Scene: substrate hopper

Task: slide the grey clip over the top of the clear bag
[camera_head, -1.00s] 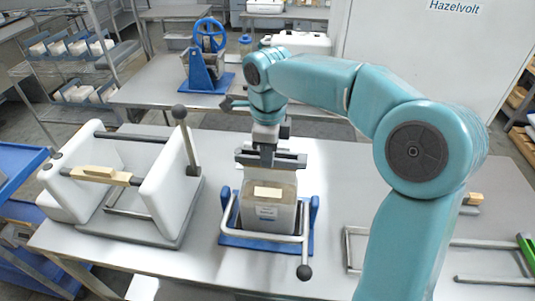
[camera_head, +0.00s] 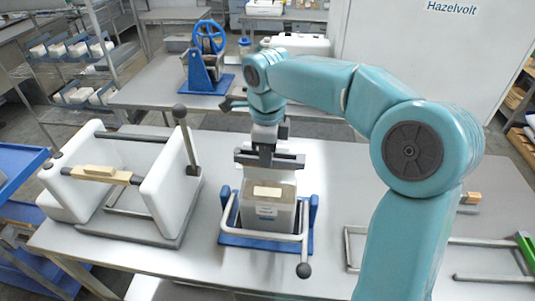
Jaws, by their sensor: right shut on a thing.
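The clear bag (camera_head: 268,213) stands upright in a blue-based holder with a white handle frame, at the middle of the table. It has a pale label, and its contents look greyish. My right gripper (camera_head: 268,163) reaches down from above and is shut at the top of the bag. A dark grey bar, which looks like the grey clip (camera_head: 291,161), lies crosswise at the jaws. The fingertips are small and partly hidden, and I cannot tell how far the clip sits over the bag's top edge. My left gripper is out of view.
A white-sided frame with a wooden-gripped bar (camera_head: 97,173) and an upright lever stands left on the table (camera_head: 335,180). A metal rail frame (camera_head: 480,242) with a green end lies at the right. A blue hand-wheel device (camera_head: 208,60) stands on the bench behind.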

